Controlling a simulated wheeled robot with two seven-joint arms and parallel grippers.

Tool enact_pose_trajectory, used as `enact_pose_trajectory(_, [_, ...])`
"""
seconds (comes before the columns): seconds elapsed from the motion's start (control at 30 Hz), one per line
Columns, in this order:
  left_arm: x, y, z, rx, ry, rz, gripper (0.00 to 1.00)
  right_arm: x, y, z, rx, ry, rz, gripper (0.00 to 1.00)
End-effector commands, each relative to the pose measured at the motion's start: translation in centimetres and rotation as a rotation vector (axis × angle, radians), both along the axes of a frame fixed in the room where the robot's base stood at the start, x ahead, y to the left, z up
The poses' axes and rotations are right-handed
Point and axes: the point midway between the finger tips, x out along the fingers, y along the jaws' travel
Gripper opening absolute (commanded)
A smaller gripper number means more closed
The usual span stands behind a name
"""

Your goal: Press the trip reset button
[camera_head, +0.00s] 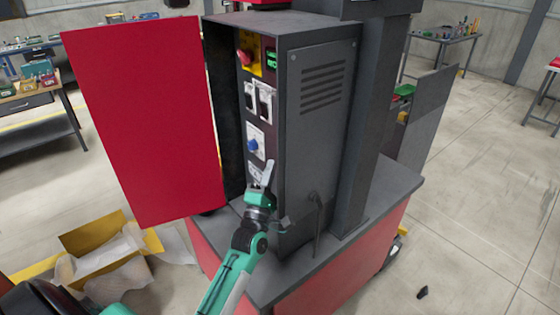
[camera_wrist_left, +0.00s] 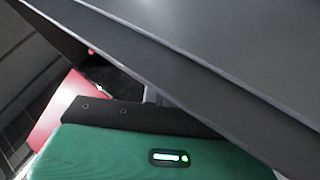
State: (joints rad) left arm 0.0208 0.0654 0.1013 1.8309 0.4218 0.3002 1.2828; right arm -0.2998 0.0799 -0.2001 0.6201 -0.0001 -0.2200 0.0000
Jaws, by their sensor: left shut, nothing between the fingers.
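The grey control cabinet (camera_head: 318,140) stands with its red door (camera_head: 145,120) swung open to the left. No label is legible, so I cannot tell which is the trip reset button. My left gripper (camera_head: 265,175) is shut and empty, pointing up just in front of the lower panel, below the blue control. It partly hides a white-faced item there. My right gripper is out of view.
The cabinet stands on a red base with a grey top (camera_head: 345,245). In the left wrist view, the dark cabinet edge (camera_wrist_left: 200,75) passes close above my green gripper body. An open cardboard box (camera_head: 100,255) lies on the floor at left. Workbenches stand farther back.

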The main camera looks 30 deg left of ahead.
Motion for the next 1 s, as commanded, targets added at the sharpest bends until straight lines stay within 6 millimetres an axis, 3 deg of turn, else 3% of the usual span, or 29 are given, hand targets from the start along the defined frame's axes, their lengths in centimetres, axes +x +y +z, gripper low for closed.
enact_pose_trajectory(0.27, [-0.4,0.2,0.0,0.0,0.0,0.0,0.0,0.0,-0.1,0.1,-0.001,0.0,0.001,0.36])
enact_pose_trajectory(0.7, [-4.2,1.8,0.0,0.001,0.0,0.001,0.0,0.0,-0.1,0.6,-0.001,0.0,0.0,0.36])
enact_pose_trajectory(1.0, [-4.6,1.9,0.0,0.0,-0.001,0.001,0.0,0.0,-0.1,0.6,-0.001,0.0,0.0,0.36])
